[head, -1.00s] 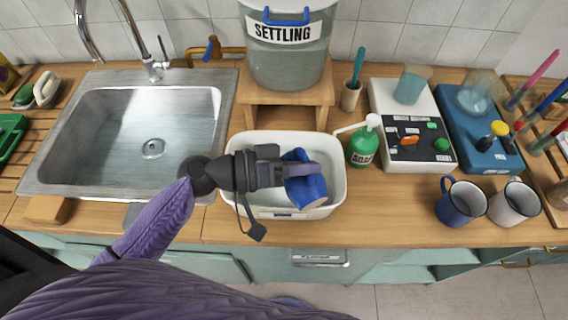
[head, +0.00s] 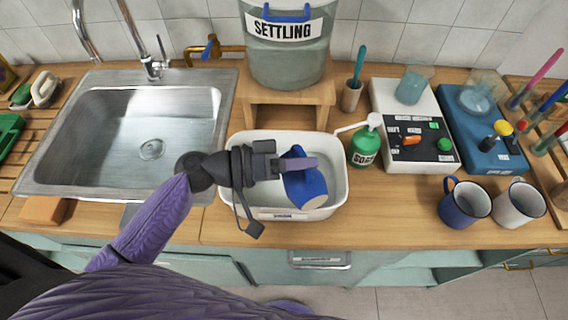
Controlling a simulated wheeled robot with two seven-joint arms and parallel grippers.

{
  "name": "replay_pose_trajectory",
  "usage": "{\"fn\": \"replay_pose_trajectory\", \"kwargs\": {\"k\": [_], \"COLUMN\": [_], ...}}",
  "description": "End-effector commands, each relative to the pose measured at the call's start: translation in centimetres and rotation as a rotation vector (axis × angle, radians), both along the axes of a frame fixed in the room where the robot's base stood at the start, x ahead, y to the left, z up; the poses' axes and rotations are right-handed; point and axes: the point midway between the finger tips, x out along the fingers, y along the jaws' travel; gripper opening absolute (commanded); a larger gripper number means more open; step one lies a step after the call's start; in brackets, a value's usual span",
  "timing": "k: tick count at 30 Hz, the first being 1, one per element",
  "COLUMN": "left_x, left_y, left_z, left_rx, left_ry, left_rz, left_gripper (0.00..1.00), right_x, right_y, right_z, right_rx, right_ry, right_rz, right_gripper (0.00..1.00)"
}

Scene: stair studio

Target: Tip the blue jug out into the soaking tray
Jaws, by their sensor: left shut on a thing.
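The blue jug (head: 303,186) is tilted over the white soaking tray (head: 340,152), its lower end towards the tray's front right. My left gripper (head: 297,164) is shut on the jug near its upper part, and the finger hides some of it. A pale patch shows at the jug's lower end; I cannot tell whether anything is pouring out. The tray stands on the wooden counter between the sink and the green soap bottle. My right gripper is not in view.
A metal sink (head: 150,140) lies left of the tray. A settling tank (head: 289,55) stands on a wooden stand behind it. A green soap bottle (head: 363,148) is close at the right. A blue mug (head: 463,205) and a white mug (head: 516,206) stand further right.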

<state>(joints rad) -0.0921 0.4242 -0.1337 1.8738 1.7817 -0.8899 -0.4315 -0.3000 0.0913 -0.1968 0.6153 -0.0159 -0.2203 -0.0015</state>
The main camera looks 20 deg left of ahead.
Motion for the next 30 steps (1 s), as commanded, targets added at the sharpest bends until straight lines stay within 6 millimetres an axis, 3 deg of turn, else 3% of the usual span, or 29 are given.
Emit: {"fn": "replay_pose_trajectory", "kwargs": {"k": [30], "left_x": [1.02], "left_y": [0.91], "left_z": [0.61], "left_rx": [-0.089], "left_ry": [0.096], "left_rz": [0.0], "left_gripper": [0.0], "right_x": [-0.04], "right_y": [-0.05], "right_z": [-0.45], "right_rx": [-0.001], "right_ry": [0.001], "right_rz": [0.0], "right_gripper": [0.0]}}
